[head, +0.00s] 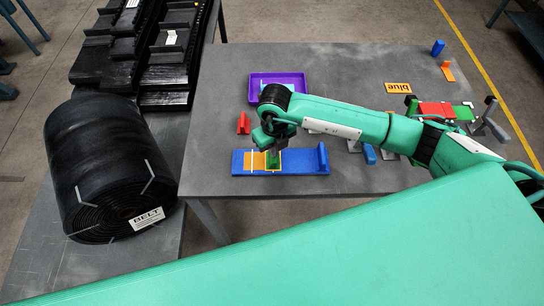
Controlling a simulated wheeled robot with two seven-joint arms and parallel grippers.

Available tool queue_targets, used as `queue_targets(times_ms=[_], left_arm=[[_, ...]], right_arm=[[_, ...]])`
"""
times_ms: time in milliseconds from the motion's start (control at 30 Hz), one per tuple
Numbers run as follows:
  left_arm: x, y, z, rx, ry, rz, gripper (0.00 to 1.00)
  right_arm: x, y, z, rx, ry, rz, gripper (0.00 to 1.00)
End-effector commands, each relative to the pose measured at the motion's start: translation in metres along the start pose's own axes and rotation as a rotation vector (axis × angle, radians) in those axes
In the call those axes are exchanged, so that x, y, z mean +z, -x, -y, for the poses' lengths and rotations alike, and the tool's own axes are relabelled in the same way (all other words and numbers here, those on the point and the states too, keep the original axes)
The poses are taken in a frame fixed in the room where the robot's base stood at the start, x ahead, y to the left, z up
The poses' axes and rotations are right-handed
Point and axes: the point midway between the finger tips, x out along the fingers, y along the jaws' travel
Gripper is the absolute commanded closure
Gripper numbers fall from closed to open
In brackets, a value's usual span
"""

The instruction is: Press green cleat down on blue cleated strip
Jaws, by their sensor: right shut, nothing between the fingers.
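The blue cleated strip (303,168) lies flat near the front left of the grey table, with an upright blue cleat (322,156) at its right end and an orange patch (260,164) at its left-middle. The green cleat (273,159) stands on the strip at the right edge of the orange patch. My right gripper (273,150) is shut, pointing down right over the green cleat. Whether it touches the cleat I cannot tell. My left gripper is not in view.
A purple tray (256,96) and a red cleat (243,123) are behind the strip. A black belt roll (105,150) stands left of the table. The back middle is clear.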

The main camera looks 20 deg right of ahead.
Motion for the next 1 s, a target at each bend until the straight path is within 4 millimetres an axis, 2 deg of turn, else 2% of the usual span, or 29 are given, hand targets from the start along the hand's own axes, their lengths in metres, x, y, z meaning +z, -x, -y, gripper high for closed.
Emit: queue_targets(times_ms=[200,800,1000], left_arm=[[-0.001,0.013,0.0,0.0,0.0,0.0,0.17],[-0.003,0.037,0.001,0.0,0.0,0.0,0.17],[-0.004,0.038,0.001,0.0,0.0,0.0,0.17]], right_arm=[[0.002,0.024,0.001,0.001,-0.001,0.007,1.0],[0.003,0.073,0.001,0.001,-0.002,0.012,1.0],[0.003,0.076,0.001,0.0,-0.002,0.012,1.0]])
